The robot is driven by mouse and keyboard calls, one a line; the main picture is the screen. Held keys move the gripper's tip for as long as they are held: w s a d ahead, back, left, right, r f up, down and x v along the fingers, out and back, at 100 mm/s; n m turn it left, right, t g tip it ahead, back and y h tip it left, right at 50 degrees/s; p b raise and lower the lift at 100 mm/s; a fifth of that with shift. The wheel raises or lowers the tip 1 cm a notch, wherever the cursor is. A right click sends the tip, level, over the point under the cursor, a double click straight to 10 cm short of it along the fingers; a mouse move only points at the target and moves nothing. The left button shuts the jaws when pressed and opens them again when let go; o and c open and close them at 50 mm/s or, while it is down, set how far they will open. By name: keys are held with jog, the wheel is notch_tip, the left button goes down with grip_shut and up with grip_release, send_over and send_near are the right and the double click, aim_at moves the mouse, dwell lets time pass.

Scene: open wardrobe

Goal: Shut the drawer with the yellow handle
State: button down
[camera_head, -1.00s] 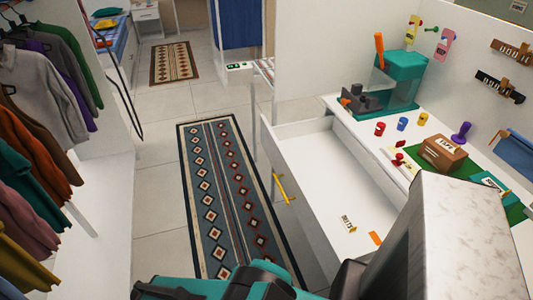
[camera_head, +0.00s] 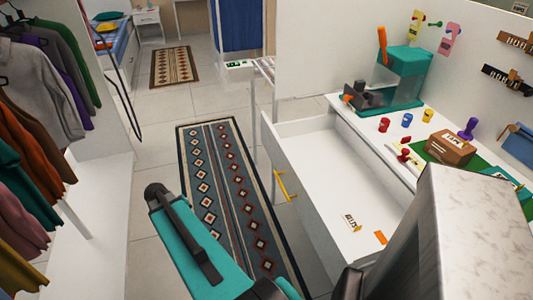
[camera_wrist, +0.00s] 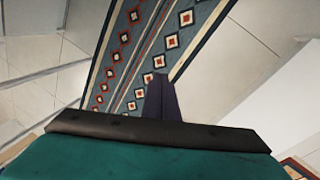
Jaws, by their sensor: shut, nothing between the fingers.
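The white drawer (camera_head: 318,166) is pulled well out from under the white desk, toward the patterned rug. Its yellow handle (camera_head: 281,187) is on its front panel, on the left side. A small lettered tag (camera_head: 352,222) and an orange piece (camera_head: 380,237) lie inside it. My gripper (camera_wrist: 161,97) shows in the wrist view as dark fingers, shut and empty, over the rug. The handle cannot be made out in the wrist view. In the head view my teal arm is left of the drawer, over the rug, apart from the handle; the fingers cannot be made out there.
The desk (camera_head: 372,133) carries a teal-topped container (camera_head: 403,75), stamps and a brown box (camera_head: 450,147). Hanging clothes (camera_head: 40,110) and a white ledge (camera_head: 95,245) are at left. The long rug (camera_head: 215,150) lies on open floor between ledge and drawer.

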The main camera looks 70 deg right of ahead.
jog(key=s+d+r+m+h+b, duration=0.1)
jog(key=s+d+r, duration=0.1)
jog(key=d+r, duration=0.5)
jog(key=s+d+r+m+h+b, duration=0.1)
jog(key=d+r+m+b, duration=0.1)
jog(key=d, duration=0.8)
jog(key=s+d+r+m+h+b, duration=0.1)
jog(key=s+d+r, duration=0.4)
jog(key=d+r, duration=0.1)
jog(key=s+d+r+m+h+b, duration=0.1)
jog(key=s+d+r, duration=0.4)
jog(key=d, duration=0.4)
jog(key=shift+s+r+m+h, duration=0.3)
jog(key=shift+s+r+m, duration=0.1)
jog(key=shift+r, duration=0.4)
jog(key=shift+d+f, duration=0.1)
jog(key=shift+d, duration=0.05)
jog(key=p, duration=0.1)
send_near(271, 151)
notch_tip(271, 151, down, 3)
jog(key=w+d, duration=0.1)
jog(key=shift+s+d+f, duration=0.25)
jog(key=shift+s+d, duration=0.4)
jog(key=shift+d, duration=0.15)
